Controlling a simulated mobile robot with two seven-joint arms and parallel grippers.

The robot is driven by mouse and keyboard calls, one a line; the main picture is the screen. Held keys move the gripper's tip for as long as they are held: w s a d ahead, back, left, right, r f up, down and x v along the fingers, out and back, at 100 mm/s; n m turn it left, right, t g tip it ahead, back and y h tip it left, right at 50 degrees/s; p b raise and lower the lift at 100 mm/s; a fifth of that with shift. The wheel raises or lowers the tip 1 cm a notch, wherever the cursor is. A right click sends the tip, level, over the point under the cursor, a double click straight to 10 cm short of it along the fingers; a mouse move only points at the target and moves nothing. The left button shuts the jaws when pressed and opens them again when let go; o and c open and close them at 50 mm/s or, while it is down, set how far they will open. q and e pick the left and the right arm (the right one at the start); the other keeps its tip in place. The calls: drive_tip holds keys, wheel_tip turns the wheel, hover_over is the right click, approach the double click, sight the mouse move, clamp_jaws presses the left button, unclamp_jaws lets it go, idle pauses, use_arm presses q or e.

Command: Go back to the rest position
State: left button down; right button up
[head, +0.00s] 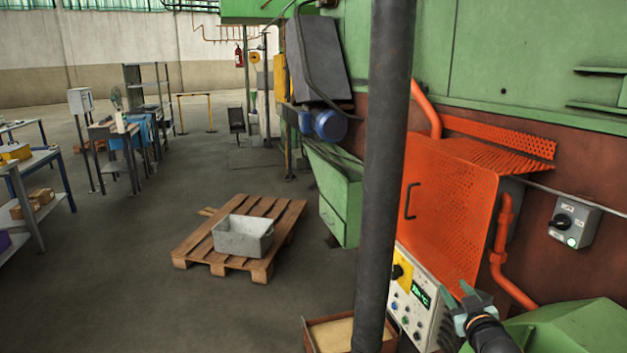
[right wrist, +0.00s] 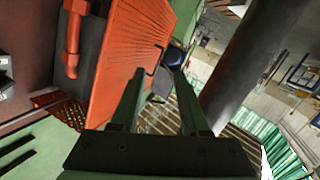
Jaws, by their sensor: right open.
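My right gripper (head: 462,297) is in the lower right of the head view, in front of the control panel (head: 419,298) with its small green display. In that view it overlaps the panel's right edge; I cannot tell whether it touches. In the right wrist view its two green fingers (right wrist: 160,85) are apart with nothing between them. The orange perforated guard (head: 450,210) stands just above and behind the gripper, and it fills the upper middle of the right wrist view (right wrist: 125,60). My left gripper is not in either view.
A dark upright post (head: 385,150) stands close to the left of the panel. A grey switch box (head: 574,222) with a green light is on the right wall. A wooden pallet (head: 190,246) carries a grey bin (head: 243,246).

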drive_tip(key=s+a+f+g, duration=0.1)
drive_tip(key=s+a+f, duration=0.15)
drive_tip(key=f, duration=0.25)
drive_tip(key=s+a+f+y+b, duration=0.1)
drive_tip(key=s+f, duration=0.3)
drive_tip(key=s+a+f+g, duration=0.1)
drive_tip(key=s+a+f, duration=0.15)
drive_tip(key=f, duration=0.25)
drive_tip(key=s+a+f+g+y, duration=0.1)
drive_tip(key=s+a+f, duration=0.2)
drive_tip(key=s, duration=0.6)
drive_tip(key=s+a+f+g+b, duration=0.1)
drive_tip(key=s+a+f+g, duration=0.1)
drive_tip(key=s+f, duration=0.5)
drive_tip(key=s+a+f+g+y+b, duration=0.1)
drive_tip(key=s+a+f, duration=0.4)
drive_tip(key=s, duration=0.8)
drive_tip(key=shift+f+m+g+y, duration=0.3)
drive_tip(key=shift+f+g, duration=0.1)
drive_tip(key=shift+g, duration=0.1)
drive_tip(key=shift+s+b, duration=0.1)
drive_tip(key=shift+b, duration=0.2)
drive_tip(key=shift+c, duration=0.3)
